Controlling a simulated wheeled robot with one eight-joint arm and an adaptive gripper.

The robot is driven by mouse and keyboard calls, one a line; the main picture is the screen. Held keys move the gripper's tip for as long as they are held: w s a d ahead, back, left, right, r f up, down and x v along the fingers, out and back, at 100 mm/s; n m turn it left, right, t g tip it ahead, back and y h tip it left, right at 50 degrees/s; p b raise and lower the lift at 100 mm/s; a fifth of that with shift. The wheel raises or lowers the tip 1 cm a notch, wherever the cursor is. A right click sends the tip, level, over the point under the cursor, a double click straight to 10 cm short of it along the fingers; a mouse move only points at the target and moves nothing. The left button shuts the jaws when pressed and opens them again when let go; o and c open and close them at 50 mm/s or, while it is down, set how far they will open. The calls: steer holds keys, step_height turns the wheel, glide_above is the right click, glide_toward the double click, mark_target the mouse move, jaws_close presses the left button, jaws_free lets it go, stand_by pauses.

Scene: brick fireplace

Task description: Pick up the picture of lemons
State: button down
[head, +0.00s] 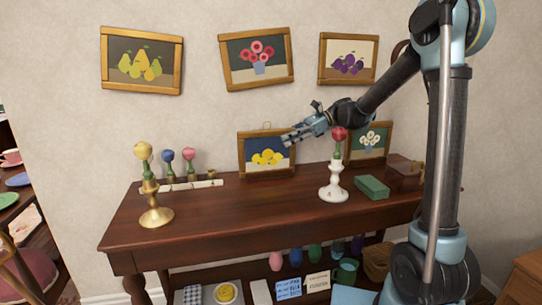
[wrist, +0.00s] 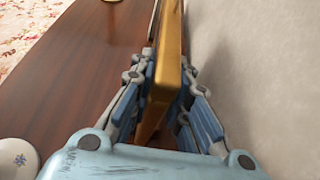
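The picture of lemons (head: 266,157) has a brown wooden frame, yellow lemons and a dark blue and pale ground. In the head view it stands near the back of the dark wooden table, a little tilted, close to the wall. My gripper (head: 287,139) is at its upper right edge, reaching in from the right. In the wrist view the frame (wrist: 168,60) runs edge-on between the two fingers of my gripper (wrist: 168,68). The fingers lie close against both faces and look shut on it. The lemon face is hidden in the wrist view.
A white candlestick (head: 334,184) with a red rose stands just right of the picture. A daisy picture (head: 370,140), a green box (head: 372,187) and a brown box (head: 405,171) are further right. A brass candlestick (head: 156,214) is left. The table (head: 240,213) is clear in front.

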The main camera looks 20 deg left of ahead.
stand_by(0.3)
step_height(320, 180, up, 10)
stand_by(0.6)
stand_by(0.5)
